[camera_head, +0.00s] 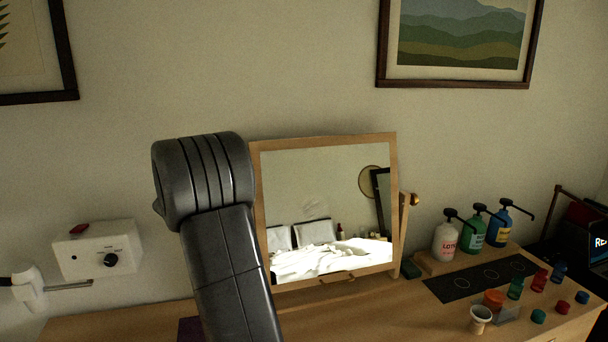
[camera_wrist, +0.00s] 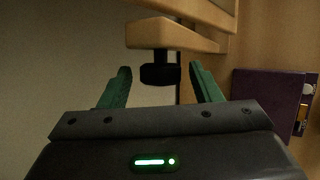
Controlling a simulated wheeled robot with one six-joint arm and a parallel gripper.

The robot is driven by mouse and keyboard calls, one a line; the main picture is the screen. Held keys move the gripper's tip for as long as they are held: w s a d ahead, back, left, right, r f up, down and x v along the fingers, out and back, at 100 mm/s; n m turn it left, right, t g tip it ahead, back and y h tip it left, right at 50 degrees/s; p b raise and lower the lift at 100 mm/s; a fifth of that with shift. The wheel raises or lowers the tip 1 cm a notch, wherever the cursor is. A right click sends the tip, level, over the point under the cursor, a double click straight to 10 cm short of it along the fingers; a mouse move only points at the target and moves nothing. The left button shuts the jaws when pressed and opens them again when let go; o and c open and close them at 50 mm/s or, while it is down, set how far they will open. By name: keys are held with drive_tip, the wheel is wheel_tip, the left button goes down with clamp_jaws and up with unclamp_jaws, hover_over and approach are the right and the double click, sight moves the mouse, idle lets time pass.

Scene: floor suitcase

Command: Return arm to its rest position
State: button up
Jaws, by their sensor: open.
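My arm rises in the head view in front of the dresser, bent at a dark joint left of the mirror. My gripper (camera_wrist: 160,88) shows in the wrist view with its two green fingers spread apart. A dark knob (camera_wrist: 160,74) under a wooden bar (camera_wrist: 172,36) shows between and beyond the fingertips; I cannot tell whether they touch it. Nothing is held between the fingers. The gripper is hidden in the head view.
A wood-framed mirror (camera_head: 256,210) stands on the dresser (camera_head: 350,318). Pump bottles (camera_head: 446,242), a dark mat (camera_head: 462,284) and small coloured bottles (camera_head: 515,289) are at the right. A white wall box (camera_head: 85,250) is at the left. A purple item (camera_wrist: 265,98) lies beside the gripper.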

drive_tip(key=b+v, duration=0.2)
drive_tip(key=v, duration=1)
drive_tip(key=p+x, duration=0.2)
drive_tip(key=x, duration=1.1)
drive_tip(key=shift+w+d+f+p, duration=0.15)
drive_tip(key=shift+w+f+p, duration=0.05)
drive_tip(key=shift+f+p, duration=0.15)
drive_tip(key=shift+t, duration=0.3)
drive_tip(key=shift+s+r+t+b, duration=0.15)
drive_tip(key=shift+s+t+b, duration=0.15)
drive_tip(key=shift+t, duration=0.2)
drive_tip(key=shift+w+m+t+b, duration=0.2)
drive_tip(key=shift+m+t+b, duration=0.1)
drive_tip(key=shift+t, duration=0.1)
drive_tip(key=shift+t+y+b, duration=0.3)
drive_tip(key=shift+t+b, duration=0.1)
drive_tip(key=shift+f+t+b, duration=0.25)
drive_tip(key=shift+t+b, duration=0.25)
drive_tip(key=shift+b, duration=0.65)
drive_tip(key=shift+m+t+b, duration=0.3)
drive_tip(key=shift+t+b, duration=0.2)
drive_tip(key=shift+b, duration=0.75)
drive_tip(key=t+b, duration=0.2)
drive_tip(key=b, duration=0.5)
drive_tip(key=m+t+b, duration=0.1)
drive_tip(key=t+b, duration=0.2)
drive_tip(key=b, duration=0.5)
drive_tip(key=shift+m+y, duration=0.3)
